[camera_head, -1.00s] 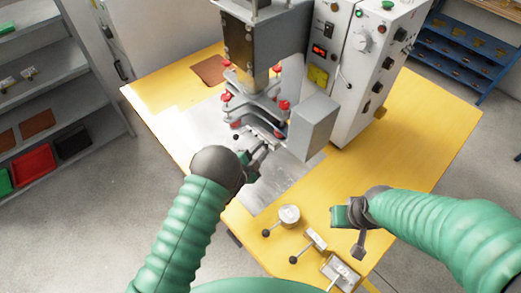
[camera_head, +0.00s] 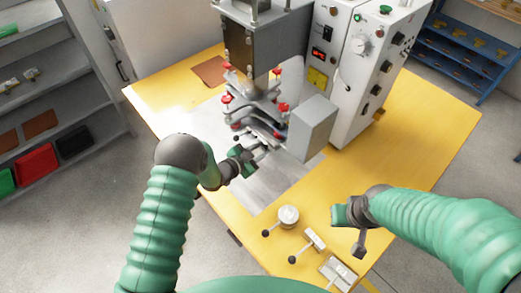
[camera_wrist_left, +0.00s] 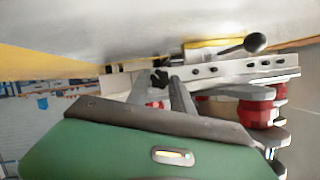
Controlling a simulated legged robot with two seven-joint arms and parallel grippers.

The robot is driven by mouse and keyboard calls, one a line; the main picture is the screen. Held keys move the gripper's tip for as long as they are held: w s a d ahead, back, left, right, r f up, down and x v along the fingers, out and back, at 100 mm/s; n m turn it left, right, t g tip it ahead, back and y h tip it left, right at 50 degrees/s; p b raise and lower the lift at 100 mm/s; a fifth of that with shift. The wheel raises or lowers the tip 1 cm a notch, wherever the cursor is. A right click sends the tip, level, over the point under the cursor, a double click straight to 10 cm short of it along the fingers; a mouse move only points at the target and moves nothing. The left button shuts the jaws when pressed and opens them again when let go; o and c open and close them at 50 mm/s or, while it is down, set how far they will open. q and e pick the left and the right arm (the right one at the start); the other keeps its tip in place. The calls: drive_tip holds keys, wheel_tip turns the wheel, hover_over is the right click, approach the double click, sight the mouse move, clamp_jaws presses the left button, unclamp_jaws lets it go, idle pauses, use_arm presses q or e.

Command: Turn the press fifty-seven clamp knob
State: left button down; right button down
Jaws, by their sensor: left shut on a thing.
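The press (camera_head: 266,60) stands on the yellow table, with several red knobs, one of them the red knob (camera_head: 227,98) at its left side. My left gripper (camera_head: 252,158) is at the front left of the press's lower fixture (camera_head: 262,128). In the left wrist view its fingers (camera_wrist_left: 165,88) are shut around a small dark knob (camera_wrist_left: 160,77) beside a metal bar with holes (camera_wrist_left: 230,70). The fingers partly hide this knob, and no number is readable on it. My right gripper (camera_head: 350,228) hangs over the table's front right, its jaw opening unclear.
A grey box (camera_head: 312,128) sits right of the fixture, before the white control cabinet (camera_head: 365,70). Several small lever devices, including a round one (camera_head: 288,215), stand at the table's front. A brown pad (camera_head: 210,70) lies at the back left. The table's right side is clear.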

use_arm(q)
drive_tip(key=shift+d+r, duration=0.1)
idle(0.3)
drive_tip(key=c, duration=1.1)
unclamp_jaws()
drive_tip(key=v, duration=1.6)
drive_tip(key=shift+s+a+r, duration=0.1)
drive_tip(key=shift+s+a, duration=0.1)
drive_tip(key=shift+a, duration=0.05)
drive_tip(key=shift+d, duration=0.1)
